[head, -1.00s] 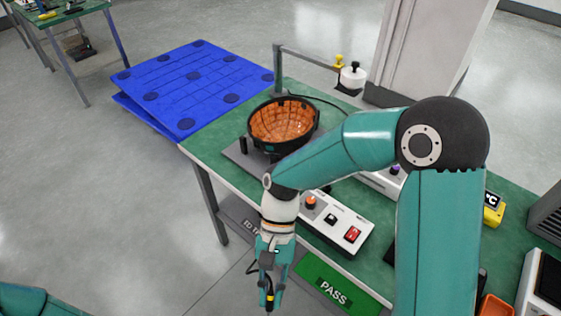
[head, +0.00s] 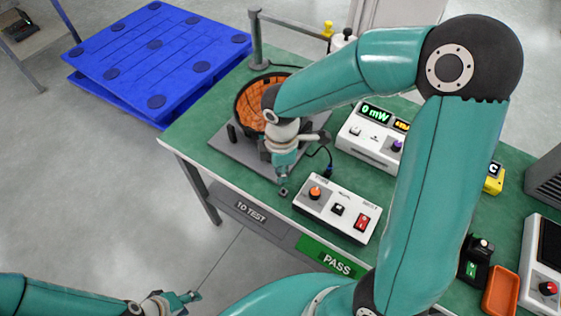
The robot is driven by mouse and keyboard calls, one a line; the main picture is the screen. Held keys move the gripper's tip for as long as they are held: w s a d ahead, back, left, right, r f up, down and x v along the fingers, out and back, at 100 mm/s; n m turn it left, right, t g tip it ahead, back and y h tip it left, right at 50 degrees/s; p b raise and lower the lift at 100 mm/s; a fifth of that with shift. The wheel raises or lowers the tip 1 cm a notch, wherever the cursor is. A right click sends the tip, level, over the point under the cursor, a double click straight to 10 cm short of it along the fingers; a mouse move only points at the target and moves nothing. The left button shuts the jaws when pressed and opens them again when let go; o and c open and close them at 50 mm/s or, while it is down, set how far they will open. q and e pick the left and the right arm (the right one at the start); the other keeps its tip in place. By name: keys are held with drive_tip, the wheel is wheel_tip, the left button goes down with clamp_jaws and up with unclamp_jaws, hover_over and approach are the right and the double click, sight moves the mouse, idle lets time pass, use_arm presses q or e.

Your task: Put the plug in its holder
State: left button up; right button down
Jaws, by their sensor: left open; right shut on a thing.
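My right gripper (head: 284,181) hangs fingers-down over the bench, in front of the black bowl (head: 242,112) with its orange segmented inside. It is shut on a small dark piece (head: 283,191), apparently the plug, which its fingers mostly hide. A dark cable (head: 327,155) with a blue part near its end runs just right of this gripper. I cannot tell whether it belongs to the held piece. My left gripper (head: 194,296) is open and empty at the lower left, over the floor and away from the bench. I cannot pick out the holder with certainty.
A white control box (head: 334,205) with orange, black and red controls lies close right of my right gripper. A meter (head: 374,138) reading 0 mW stands behind it. Green PASS (head: 328,256) and grey TO TEST (head: 243,212) panels line the front. A blue pallet (head: 155,60) is beyond.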

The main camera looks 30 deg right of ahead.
drive_tip(key=shift+d+r, duration=0.15)
drive_tip(key=shift+s+d, duration=0.1)
drive_tip(key=shift+r, duration=0.15)
drive_tip(key=shift+r+p, duration=0.15)
drive_tip(key=shift+p, duration=0.15)
wheel_tip(320, 180, down, 6)
drive_tip(key=b, duration=0.5)
idle(1.6)
drive_tip(key=shift+f+b, duration=1.1)
drive_tip(key=shift+b, duration=0.05)
drive_tip(key=c, duration=1.1)
unclamp_jaws()
